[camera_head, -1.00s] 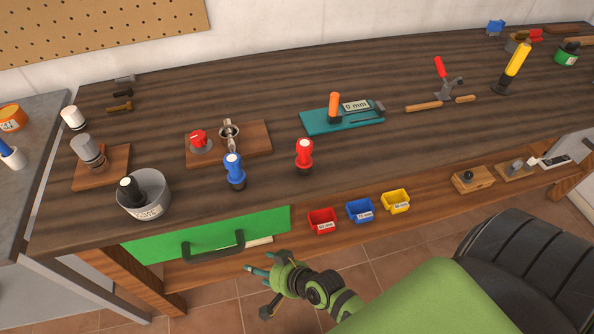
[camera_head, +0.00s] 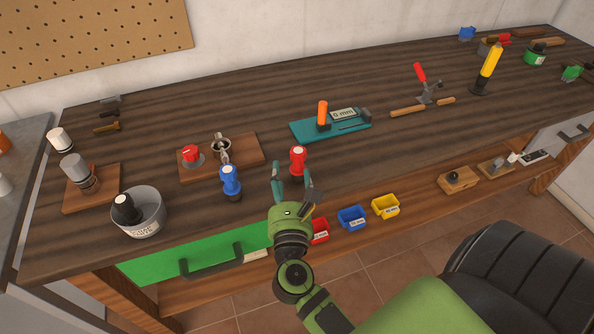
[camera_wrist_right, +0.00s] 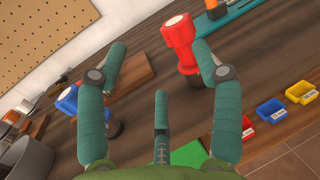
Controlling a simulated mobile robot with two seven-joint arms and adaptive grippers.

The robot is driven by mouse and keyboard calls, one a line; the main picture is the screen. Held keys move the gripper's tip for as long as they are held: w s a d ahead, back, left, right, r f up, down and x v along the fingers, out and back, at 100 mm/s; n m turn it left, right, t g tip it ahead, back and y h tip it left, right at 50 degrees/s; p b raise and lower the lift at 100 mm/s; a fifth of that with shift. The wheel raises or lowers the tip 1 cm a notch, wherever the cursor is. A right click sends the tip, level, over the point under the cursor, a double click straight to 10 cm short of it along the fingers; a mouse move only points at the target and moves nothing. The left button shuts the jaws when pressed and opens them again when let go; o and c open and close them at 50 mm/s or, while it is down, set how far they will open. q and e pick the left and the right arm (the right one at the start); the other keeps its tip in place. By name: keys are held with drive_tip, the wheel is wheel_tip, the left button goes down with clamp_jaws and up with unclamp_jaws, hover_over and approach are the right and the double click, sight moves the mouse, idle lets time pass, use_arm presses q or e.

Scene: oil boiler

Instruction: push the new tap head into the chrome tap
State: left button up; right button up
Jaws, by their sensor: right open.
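A chrome tap (camera_head: 221,148) stands on a small wooden board on the bench, beside a red knob (camera_head: 191,154). A blue-topped head (camera_head: 231,180) and a red-topped head (camera_head: 298,160) stand upright on the bench near its front edge. I cannot tell which of them is the new tap head. My right gripper (camera_head: 293,186) is open and empty at the bench's front edge, just short of the red head. In the right wrist view the red head (camera_wrist_right: 180,42) shows between the fingers, nearer the right one. The blue head (camera_wrist_right: 68,101) is partly hidden behind the left finger. My left gripper is out of view.
A grey tin (camera_head: 148,216) with a black-topped item stands at the front left. Red, blue (camera_head: 352,217) and yellow (camera_head: 385,206) bins sit below the front edge. A teal mat (camera_head: 345,130) with tools lies behind the red head.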

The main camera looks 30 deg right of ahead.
sight(295, 162)
drive_tip(key=shift+d+f+m+g+h, duration=0.4)
drive_tip(key=shift+d+m+g, duration=0.25)
drive_tip(key=shift+m, duration=0.25)
drive_tip(key=p+x, duration=0.3)
drive_tip(key=x, duration=0.2)
drive_tip(key=shift+w+d, duration=0.15)
drive_tip(key=shift+d, duration=0.2)
drive_tip(key=shift+w+d+f, duration=0.1)
drive_tip(key=shift+w+d, duration=0.15)
drive_tip(key=shift+w, duration=0.15)
clamp_jaws()
